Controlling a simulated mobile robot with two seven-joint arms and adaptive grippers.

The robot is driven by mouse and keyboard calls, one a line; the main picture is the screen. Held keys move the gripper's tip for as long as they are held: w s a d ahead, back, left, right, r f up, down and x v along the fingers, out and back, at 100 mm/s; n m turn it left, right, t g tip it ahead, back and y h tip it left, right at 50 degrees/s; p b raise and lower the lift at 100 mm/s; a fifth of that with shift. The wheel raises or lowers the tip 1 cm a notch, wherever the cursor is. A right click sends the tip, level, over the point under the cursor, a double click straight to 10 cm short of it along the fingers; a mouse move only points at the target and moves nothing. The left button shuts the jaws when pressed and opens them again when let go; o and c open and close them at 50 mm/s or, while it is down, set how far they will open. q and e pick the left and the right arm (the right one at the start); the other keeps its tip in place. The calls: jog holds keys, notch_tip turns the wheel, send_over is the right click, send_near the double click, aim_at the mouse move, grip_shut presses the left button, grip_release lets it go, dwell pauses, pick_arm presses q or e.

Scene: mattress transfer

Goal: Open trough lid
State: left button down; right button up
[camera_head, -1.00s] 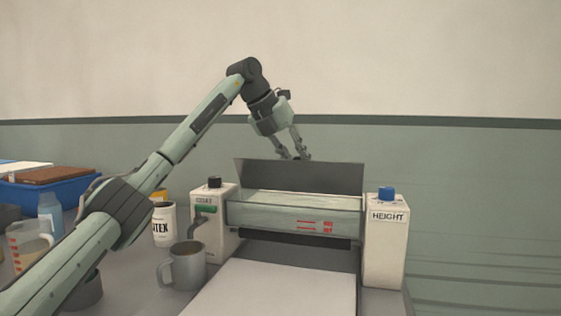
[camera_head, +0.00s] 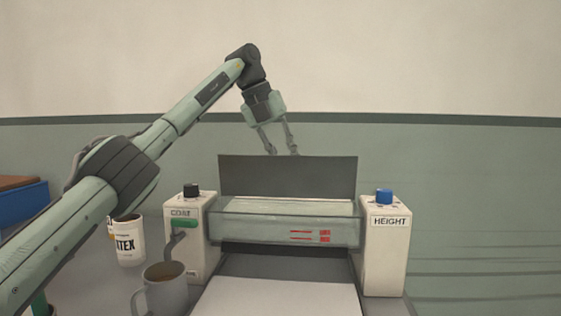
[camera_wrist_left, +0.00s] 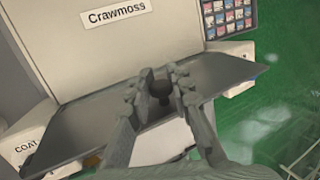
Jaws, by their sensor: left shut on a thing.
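The trough lid (camera_head: 288,178) is a dark grey flat panel. It stands raised along the back of the clear trough (camera_head: 285,228), between two white posts. My left gripper (camera_head: 281,151) is at the lid's top edge in the head view, its fingertips partly hidden behind it. In the left wrist view, my left gripper (camera_wrist_left: 160,88) is shut on a small dark knob (camera_wrist_left: 161,91) on the lid (camera_wrist_left: 85,122). My right gripper is not in view.
The right post (camera_head: 385,250) is marked HEIGHT and has a blue knob. The left post (camera_head: 187,245) has a black knob. A grey mug (camera_head: 166,290) and a white labelled can (camera_head: 127,243) stand at left. A blue tray (camera_head: 22,203) sits at far left.

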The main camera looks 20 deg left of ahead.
pick_arm(q)
jog(key=shift+w, duration=0.15)
dwell(0.4)
jog(key=c, duration=1.4)
grip_release()
jog(key=v, duration=0.7)
jog(key=shift+a+r, duration=0.15)
jog(key=shift+r, duration=0.1)
jog(key=shift+o, duration=0.2)
